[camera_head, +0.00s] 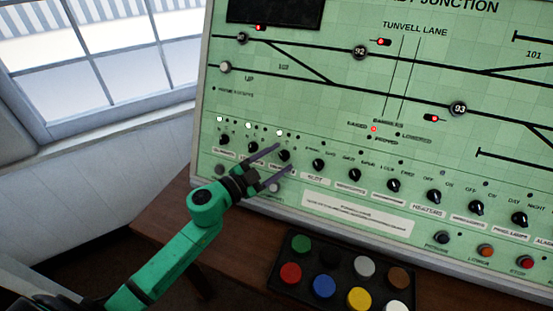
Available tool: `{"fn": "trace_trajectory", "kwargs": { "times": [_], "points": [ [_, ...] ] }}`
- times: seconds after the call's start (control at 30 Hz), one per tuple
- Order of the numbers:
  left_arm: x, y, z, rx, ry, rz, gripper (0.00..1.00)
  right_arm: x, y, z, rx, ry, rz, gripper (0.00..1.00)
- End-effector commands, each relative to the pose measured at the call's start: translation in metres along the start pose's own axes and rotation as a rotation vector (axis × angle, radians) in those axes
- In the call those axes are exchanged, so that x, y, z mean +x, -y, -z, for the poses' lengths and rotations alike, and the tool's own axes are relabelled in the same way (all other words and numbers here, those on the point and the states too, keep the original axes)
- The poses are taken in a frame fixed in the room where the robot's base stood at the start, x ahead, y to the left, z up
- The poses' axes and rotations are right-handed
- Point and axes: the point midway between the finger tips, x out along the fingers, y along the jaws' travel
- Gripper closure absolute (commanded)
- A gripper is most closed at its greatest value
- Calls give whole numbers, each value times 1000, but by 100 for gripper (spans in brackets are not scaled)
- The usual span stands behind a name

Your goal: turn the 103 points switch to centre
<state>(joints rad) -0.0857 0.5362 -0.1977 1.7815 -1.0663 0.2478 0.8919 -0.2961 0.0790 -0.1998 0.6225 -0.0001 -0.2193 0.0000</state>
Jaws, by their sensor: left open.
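A row of black rotary switches runs along the lower part of the green control panel (300,110). The third black knob from the left (284,155) has a lit white lamp above it; its label is hidden or too small to read, so I cannot confirm that it is the 103 points switch. My left gripper (285,157) is open, its two dark fingers reaching up right to either side of this knob. I cannot tell whether they touch it. Its pointer direction is unclear. My right gripper is not in view.
Two more black knobs (253,147) (224,140) with lit white lamps sit left of the gripper. Other knobs (317,164) continue to the right. A black tray (268,284) of coloured round pieces lies on the brown desk (165,231) below. A window (90,60) is at left.

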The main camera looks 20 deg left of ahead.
Motion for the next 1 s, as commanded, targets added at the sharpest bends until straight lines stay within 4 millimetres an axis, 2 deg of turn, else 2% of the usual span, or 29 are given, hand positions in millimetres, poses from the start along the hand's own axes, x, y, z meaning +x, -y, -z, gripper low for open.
{"fn": "trace_trajectory", "kwargs": {
  "times": [0.07, 0.1, 0.23, 0.27, 0.67, 1.0],
  "points": [
    [0, 0, 0, 0, 0, 0, 32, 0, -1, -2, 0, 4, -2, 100],
    [0, 0, 0, 0, 0, 0, 48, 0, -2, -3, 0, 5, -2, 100],
    [0, 0, 0, 0, 0, 0, 98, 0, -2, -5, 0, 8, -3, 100],
    [0, 0, 0, -1, 0, 0, 100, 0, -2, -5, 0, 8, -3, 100],
    [-1, 2, 2, 44, 1, -36, 100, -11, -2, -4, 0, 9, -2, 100],
    [-1, 9, 5, 228, 2, -173, 100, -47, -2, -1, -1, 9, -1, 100]
  ]
}}
